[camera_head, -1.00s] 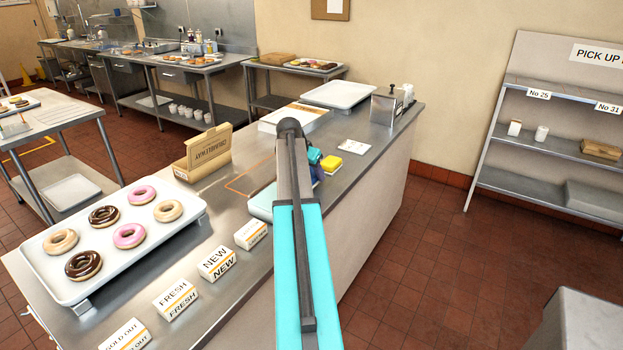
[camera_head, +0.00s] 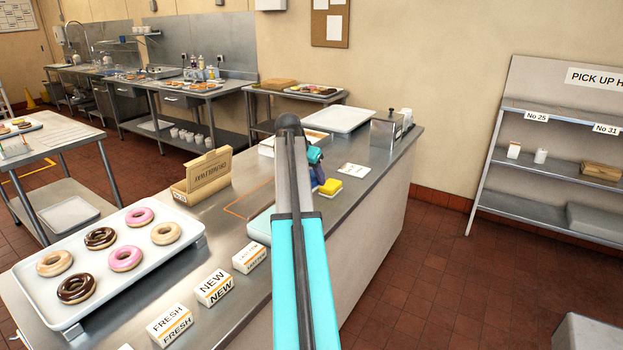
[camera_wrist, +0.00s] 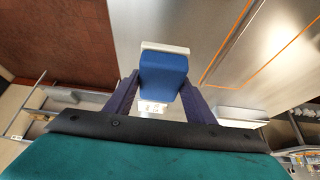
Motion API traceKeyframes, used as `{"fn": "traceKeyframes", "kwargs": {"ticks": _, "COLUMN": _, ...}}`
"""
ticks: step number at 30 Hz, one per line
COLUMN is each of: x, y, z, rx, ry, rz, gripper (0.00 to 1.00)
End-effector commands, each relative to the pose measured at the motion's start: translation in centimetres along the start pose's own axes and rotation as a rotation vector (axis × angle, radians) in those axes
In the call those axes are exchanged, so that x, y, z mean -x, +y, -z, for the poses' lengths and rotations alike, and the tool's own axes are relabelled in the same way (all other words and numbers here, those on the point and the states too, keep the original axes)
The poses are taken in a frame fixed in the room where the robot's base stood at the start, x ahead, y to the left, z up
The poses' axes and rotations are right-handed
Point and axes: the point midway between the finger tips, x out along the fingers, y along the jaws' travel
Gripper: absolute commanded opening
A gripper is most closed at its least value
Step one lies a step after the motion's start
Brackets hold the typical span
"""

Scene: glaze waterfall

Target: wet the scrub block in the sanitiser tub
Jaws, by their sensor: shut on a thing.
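My gripper (camera_wrist: 160,92) has its dark purple fingers shut on the sides of a blue block with a pale end, which I take to be the scrub block (camera_wrist: 164,76). The counter shows beyond the block. In the head view my gripper is beyond my arm, mostly hidden by it, with a yellow piece (camera_head: 331,187) just to its right. I cannot tell whether that piece belongs to the block. A pale mint container (camera_head: 260,226), perhaps the sanitiser tub, is on the counter left of my arm and partly hidden by it. Its inside does not show.
A doughnut tray (camera_head: 196,226), a cardboard box (camera_head: 203,178) and small sign blocks (camera_head: 214,288) stand on the left counter. A white card (camera_head: 353,170), a metal dispenser (camera_head: 386,129) and a white tray (camera_head: 338,119) are farther back. An orange outline (camera_head: 247,202) marks bare counter.

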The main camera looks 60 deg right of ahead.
Motion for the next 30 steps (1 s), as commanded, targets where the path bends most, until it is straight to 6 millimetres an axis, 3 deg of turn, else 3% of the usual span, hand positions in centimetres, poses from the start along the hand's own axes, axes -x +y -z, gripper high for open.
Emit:
{"fn": "traceKeyframes", "kwargs": {"ticks": 8, "x": 0.0, "y": 0.0, "z": 0.0, "rx": 0.0, "ry": 0.0, "rz": 0.0, "gripper": 0.27}}
{"fn": "traceKeyframes", "kwargs": {"ticks": 9, "x": 0.0, "y": 0.0, "z": 0.0, "rx": 0.0, "ry": 0.0, "rz": 0.0, "gripper": 0.46}}
{"fn": "traceKeyframes", "kwargs": {"ticks": 12, "x": 0.0, "y": 0.0, "z": 0.0, "rx": 0.0, "ry": 0.0, "rz": 0.0, "gripper": 0.32}}
{"fn": "traceKeyframes", "kwargs": {"ticks": 22, "x": 0.1, "y": 0.6, "z": -0.5, "rx": -0.052, "ry": 0.001, "rz": -0.009, "gripper": 0.31}}
{"fn": "traceKeyframes", "kwargs": {"ticks": 30, "x": 1.4, "y": 1.9, "z": -3.6, "rx": -0.106, "ry": 0.004, "rz": -0.03, "gripper": 0.31}}
